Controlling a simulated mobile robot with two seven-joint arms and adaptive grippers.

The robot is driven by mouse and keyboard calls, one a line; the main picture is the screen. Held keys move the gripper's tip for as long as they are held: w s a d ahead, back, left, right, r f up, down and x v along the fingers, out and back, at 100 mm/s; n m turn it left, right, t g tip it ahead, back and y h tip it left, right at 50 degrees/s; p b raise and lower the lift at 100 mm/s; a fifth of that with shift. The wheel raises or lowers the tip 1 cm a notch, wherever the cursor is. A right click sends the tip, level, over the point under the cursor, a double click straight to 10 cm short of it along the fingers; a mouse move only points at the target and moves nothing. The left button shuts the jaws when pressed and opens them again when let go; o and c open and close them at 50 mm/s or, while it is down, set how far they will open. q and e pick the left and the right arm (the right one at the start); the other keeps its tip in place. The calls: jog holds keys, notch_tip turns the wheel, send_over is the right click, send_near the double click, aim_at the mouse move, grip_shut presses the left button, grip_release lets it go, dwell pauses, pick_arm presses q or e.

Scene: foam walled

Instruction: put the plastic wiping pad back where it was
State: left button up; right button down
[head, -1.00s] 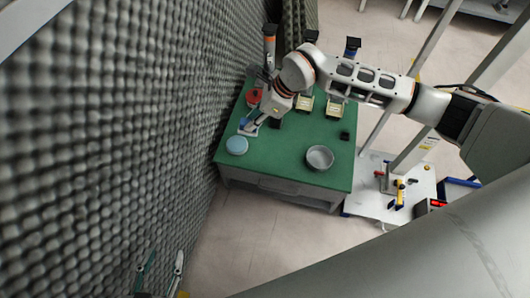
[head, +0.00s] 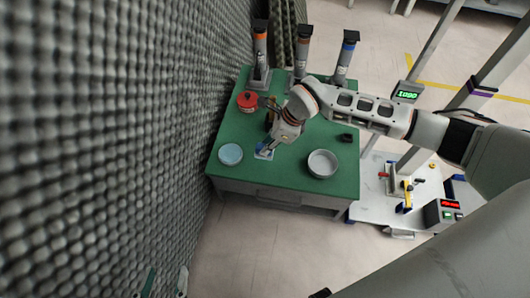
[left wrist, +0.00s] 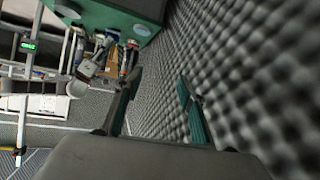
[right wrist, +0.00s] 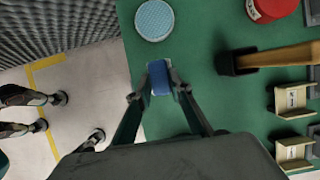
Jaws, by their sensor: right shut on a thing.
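The wiping pad, a blue block on a white base (head: 264,152), is at the front left part of the green table. In the right wrist view the blue pad (right wrist: 160,78) sits between the fingertips of my right gripper (right wrist: 162,88). My right gripper (head: 268,146) is shut on it, low at the tabletop; whether the base touches the table I cannot tell. My left gripper (left wrist: 157,92) has its fingers apart with nothing between them, beside the foam wall. It shows only in part at the bottom left of the head view (head: 164,284).
A light blue round disc (head: 230,154) lies left of the pad. A grey bowl (head: 322,163) stands to the right. A red tin (head: 247,101) and capped cylinders stand behind. A mallet (right wrist: 275,57) and yellowish blocks (right wrist: 292,97) lie nearby. The foam wall (head: 110,130) borders the left.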

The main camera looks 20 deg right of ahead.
aim_at(268, 156)
jog(key=shift+f, duration=0.2)
jog(key=f+b, duration=0.1)
jog(key=f, duration=0.2)
jog(key=shift+s+f, duration=0.2)
notch_tip(268, 156, down, 2)
jog(key=shift+f+b, duration=0.25)
jog(key=shift+b, duration=0.4)
jog(key=shift+w, duration=0.2)
jog(key=shift+r, duration=0.25)
pick_arm(q)
jog(key=shift+d+r+n+t+h, duration=0.2)
jog(key=shift+d+n, duration=0.2)
jog(key=shift+d, duration=0.2)
jog(key=shift+d+r+n+t+h, duration=0.1)
jog(key=shift+d+r+n, duration=0.05)
jog(key=shift+d+n, duration=0.35)
pick_arm(e)
jog(key=c, duration=1.8)
grip_release()
jog(key=shift+f, duration=0.15)
pick_arm(q)
jog(key=shift+s+f, duration=0.1)
jog(key=shift+f, duration=0.1)
